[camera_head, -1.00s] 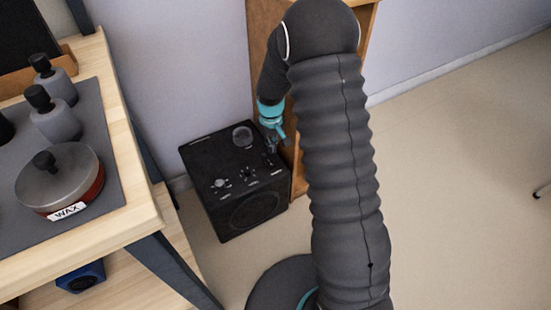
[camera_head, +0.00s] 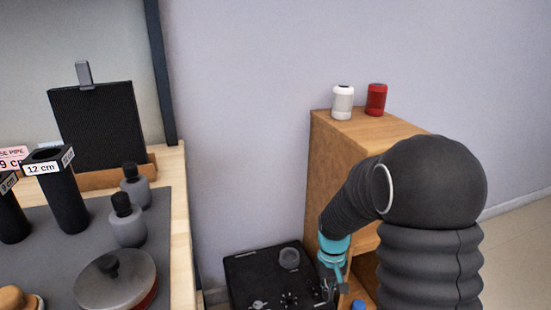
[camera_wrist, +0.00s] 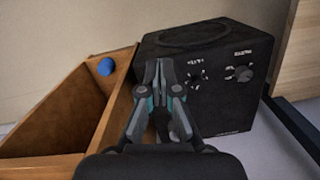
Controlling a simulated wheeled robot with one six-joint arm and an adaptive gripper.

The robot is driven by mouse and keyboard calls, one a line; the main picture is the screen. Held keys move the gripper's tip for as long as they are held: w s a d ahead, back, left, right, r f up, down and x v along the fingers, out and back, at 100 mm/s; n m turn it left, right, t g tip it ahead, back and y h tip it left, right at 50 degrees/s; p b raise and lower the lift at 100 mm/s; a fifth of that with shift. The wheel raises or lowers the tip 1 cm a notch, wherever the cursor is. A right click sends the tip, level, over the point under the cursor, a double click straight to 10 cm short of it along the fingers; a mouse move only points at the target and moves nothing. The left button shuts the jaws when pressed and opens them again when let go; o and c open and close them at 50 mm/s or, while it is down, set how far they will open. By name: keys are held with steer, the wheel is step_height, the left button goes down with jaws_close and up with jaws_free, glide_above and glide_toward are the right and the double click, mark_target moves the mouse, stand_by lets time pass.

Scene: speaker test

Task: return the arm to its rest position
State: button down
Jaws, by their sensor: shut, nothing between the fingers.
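My gripper (camera_head: 328,291) is at the end of my dark, ribbed arm, low in the head view, at the right edge of the black speaker box (camera_head: 240,272). In the wrist view my gripper (camera_wrist: 161,64) has its fingers together with nothing between them. The speaker box (camera_wrist: 225,110) is behind and to the right of the fingers there, its knobs showing. Whether the fingertips touch the box is unclear. My arm is bent over at the right, not folded away, and hides part of the wooden cabinet.
The wooden cabinet (camera_head: 335,165) carries a white can (camera_head: 342,102) and a red can (camera_head: 376,99). A blue round object (camera_wrist: 106,67) is inside the cabinet. At left, a table holds grey bottles (camera_head: 128,220), a lidded tin (camera_head: 115,280) and black tubes (camera_head: 60,190). Floor at far right is clear.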

steer(key=s+d+r+m+t, duration=0.1)
steer(key=s+r+t, duration=0.6)
steer(key=s+r, duration=1.3)
step_height(320, 180, up, 3)
steer(key=shift+d+r, duration=0.1)
steer(key=shift+d, duration=0.2)
steer(key=w+a+f+n+g+y+b, duration=0.15)
steer(key=w+f+g+b, duration=0.3)
steer(key=w+f, duration=1.75)
steer(key=w+n+t, duration=0.1)
steer(key=w+t, duration=0.1)
steer(key=w, duration=0.6)
steer(key=shift+a+f+n, duration=0.2)
steer(key=shift+n, duration=0.15)
